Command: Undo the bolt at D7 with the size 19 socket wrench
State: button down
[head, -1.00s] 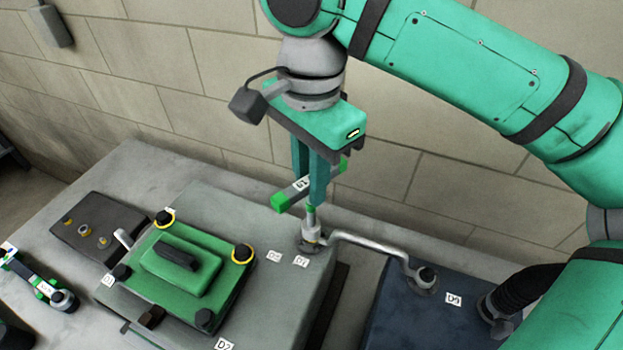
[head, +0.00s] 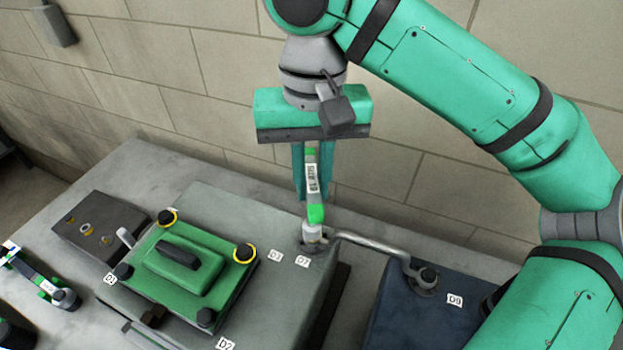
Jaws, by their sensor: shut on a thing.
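The socket end points down at the pipe's left flange (head: 300,248), at the back right corner of the grey block. It looks seated over the bolt there, which is hidden beneath it. The small label beside it, seemingly D7 (head: 302,261), is hard to read.
A bent metal pipe (head: 365,241) runs right to the dark blue block (head: 410,325), near label D9 (head: 455,300). Left stands a green cover (head: 185,265) with several knobs, two yellow-ringed. Another wrench (head: 40,278) lies far left. The wall is close behind.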

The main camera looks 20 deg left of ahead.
jog(key=shift+w+r, duration=0.15)
jog(key=shift+r, duration=0.65)
jog(key=shift+w+m, duration=0.1)
jog(key=shift+m, duration=0.4)
jog(key=shift+d+m, duration=0.25)
jog(key=shift+m, duration=0.95)
jog(key=m, duration=0.3)
jog(key=shift+s+a+m, duration=0.25)
jog(key=shift+a+m, duration=0.05)
jog(key=m, duration=0.3)
jog(key=shift+d+m, duration=0.15)
jog(key=shift+m, duration=0.15)
jog(key=m, duration=1.1)
